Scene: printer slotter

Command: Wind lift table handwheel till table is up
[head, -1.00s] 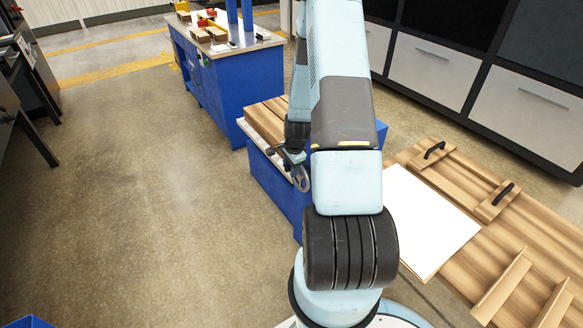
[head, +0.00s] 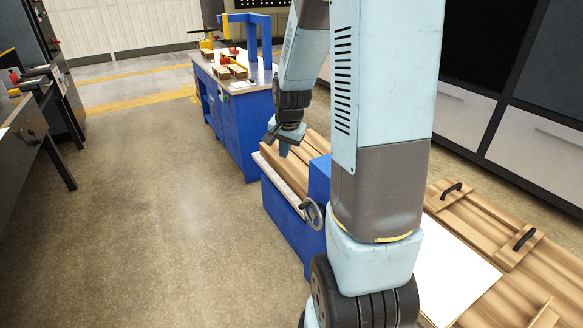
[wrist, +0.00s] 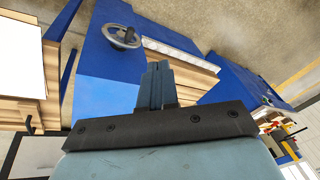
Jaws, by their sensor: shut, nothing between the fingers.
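The handwheel (head: 312,214) is a grey ring with a knob on the front side of the blue lift table (head: 285,207). It also shows in the wrist view (wrist: 122,37), above and left of my fingers. Wooden boards (head: 290,165) lie on the lift table, on a pale top edge. My gripper (head: 281,148) is up and to the left of the handwheel, above the boards' far end, apart from the wheel. In the wrist view my gripper's fingers (wrist: 157,84) are together with nothing between them. My arm hides part of the lift table's right side.
A blue workbench (head: 232,110) with a machine and small blocks stands behind the lift table. Wooden boards with black handles (head: 480,222) and a white sheet (head: 452,275) are at right. A dark bench (head: 30,135) stands at far left. The floor left of the lift table is clear.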

